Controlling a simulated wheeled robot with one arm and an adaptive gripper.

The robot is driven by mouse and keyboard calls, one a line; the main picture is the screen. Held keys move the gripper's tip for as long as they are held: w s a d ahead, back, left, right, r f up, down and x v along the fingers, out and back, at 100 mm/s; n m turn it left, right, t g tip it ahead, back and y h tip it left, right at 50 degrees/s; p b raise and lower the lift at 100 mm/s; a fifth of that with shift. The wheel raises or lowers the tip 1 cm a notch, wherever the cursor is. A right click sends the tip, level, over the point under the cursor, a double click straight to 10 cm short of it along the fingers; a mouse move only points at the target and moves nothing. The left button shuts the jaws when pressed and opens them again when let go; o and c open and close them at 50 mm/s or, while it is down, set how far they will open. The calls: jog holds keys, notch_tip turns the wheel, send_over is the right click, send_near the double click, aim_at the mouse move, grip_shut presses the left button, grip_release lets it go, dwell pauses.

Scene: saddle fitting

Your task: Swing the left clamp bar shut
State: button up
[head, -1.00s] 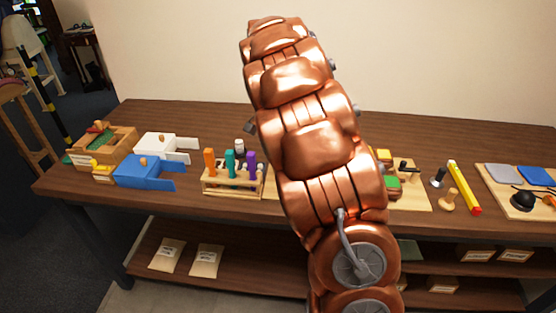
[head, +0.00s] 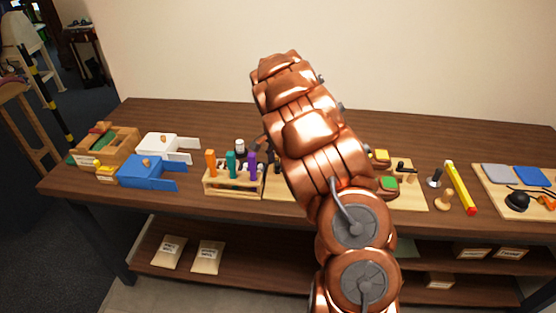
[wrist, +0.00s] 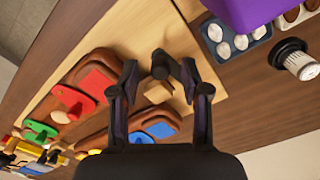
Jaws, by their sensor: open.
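My gripper (wrist: 159,70) is open in the wrist view, with its two dark fingers on either side of a dark round knob (wrist: 160,57). I cannot tell whether a finger touches it. The knob stands by a small pale wooden block (wrist: 158,92) on the light wooden board (wrist: 182,48). This looks like the left clamp; its bar cannot be made out clearly. Brown pieces with red (wrist: 98,84) and blue (wrist: 160,131) patches lie beside it. In the head view my arm hides the gripper and the middle of the board (head: 282,188). A dark bar (head: 404,168) shows at its right.
The tool rack (head: 232,188) with orange, teal and purple handles stands close left of the board. A purple handle (wrist: 245,12) looms near my gripper in the wrist view. A black-and-white cylinder (wrist: 297,60) stands beyond. A yellow level (head: 460,185) lies to the right.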

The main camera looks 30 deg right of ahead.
jog(key=shift+f, duration=0.45)
grip_shut()
